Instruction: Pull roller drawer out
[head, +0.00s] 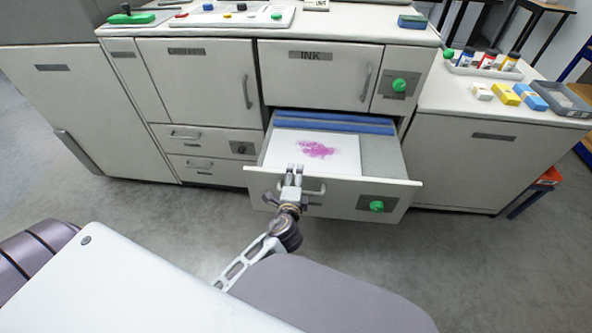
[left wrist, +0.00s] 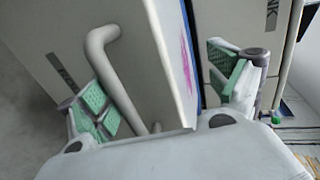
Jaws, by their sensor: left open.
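The pale grey drawer stands pulled out of the cabinet, its front panel (head: 340,196) well forward of the body. Blue rollers (head: 335,123) lie across its back, and a white sheet with a magenta stain (head: 316,149) lies inside. The front carries a bar handle (head: 314,191) and a green knob (head: 377,206). My left gripper (head: 293,172) is at the handle's side of the front. In the left wrist view its fingers (left wrist: 165,90) are spread apart, with the handle (left wrist: 122,80) and the panel's edge between them. Contact is unclear. My right gripper is out of view.
The INK cabinet door (head: 310,75) above is closed, as are the small drawers (head: 205,150) to the left. A side cabinet (head: 470,165) at right holds bottles and coloured boxes (head: 502,93). Grey floor is clear in front of the drawer.

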